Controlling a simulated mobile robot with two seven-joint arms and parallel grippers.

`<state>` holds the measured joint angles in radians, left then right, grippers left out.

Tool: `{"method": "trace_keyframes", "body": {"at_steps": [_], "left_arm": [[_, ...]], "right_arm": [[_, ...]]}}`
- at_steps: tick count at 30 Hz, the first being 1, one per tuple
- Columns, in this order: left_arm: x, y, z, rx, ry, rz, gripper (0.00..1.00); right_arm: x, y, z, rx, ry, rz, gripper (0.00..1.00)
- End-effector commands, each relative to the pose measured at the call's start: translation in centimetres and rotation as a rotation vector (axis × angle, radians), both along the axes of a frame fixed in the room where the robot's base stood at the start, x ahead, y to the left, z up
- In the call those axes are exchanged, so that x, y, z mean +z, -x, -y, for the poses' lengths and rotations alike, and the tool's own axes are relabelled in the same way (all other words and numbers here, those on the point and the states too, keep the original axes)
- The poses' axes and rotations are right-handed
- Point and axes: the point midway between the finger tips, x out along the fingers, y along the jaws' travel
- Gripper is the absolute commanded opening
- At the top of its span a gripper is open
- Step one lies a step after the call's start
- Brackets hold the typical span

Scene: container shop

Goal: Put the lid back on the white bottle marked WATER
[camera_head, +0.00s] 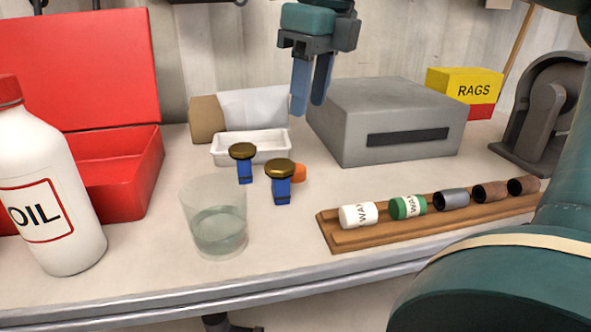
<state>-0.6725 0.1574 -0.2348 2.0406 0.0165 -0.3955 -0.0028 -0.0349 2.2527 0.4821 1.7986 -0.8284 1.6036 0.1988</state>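No white bottle clearly marked WATER shows. A large white bottle marked OIL (60,180) stands upright at the left with its red cap on. A small orange round thing (298,173), possibly a lid, lies on the bench, partly hidden behind a blue and brass piece. My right gripper (308,108) hangs at the top centre, fingers down, with a narrow gap and nothing between them. It is above the bench, behind the orange thing. My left gripper is out of view.
A glass of liquid (218,218) and two blue pieces with brass tops (282,190) stand mid-bench. A wooden rack (420,232) holds several small containers. A grey box (388,110), white tray (250,148), open red box (130,185) and RAGS box (465,88) surround them.

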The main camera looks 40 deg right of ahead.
Motion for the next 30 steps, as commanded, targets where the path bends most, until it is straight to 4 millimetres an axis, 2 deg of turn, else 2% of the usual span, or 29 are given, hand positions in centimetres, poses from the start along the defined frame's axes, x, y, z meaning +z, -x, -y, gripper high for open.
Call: {"method": "trace_keyframes", "body": {"at_steps": [3, 9, 13, 23, 30], "left_arm": [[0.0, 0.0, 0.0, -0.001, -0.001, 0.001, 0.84], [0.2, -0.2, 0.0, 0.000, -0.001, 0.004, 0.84], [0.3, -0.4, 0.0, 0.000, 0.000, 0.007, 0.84], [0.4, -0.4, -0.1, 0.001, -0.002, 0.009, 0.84], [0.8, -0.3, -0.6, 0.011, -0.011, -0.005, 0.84]], "right_arm": [[-2.5, -0.3, -0.1, 0.003, -0.003, -0.005, 0.39], [-5.5, -0.8, -0.2, 0.002, -0.003, -0.003, 0.39], [-6.2, -0.9, -0.3, 0.001, -0.002, -0.001, 0.39], [-6.4, -1.0, -0.3, 0.001, -0.002, -0.002, 0.39], [-9.6, -1.9, -0.2, 0.002, -0.004, -0.004, 0.39]]}}
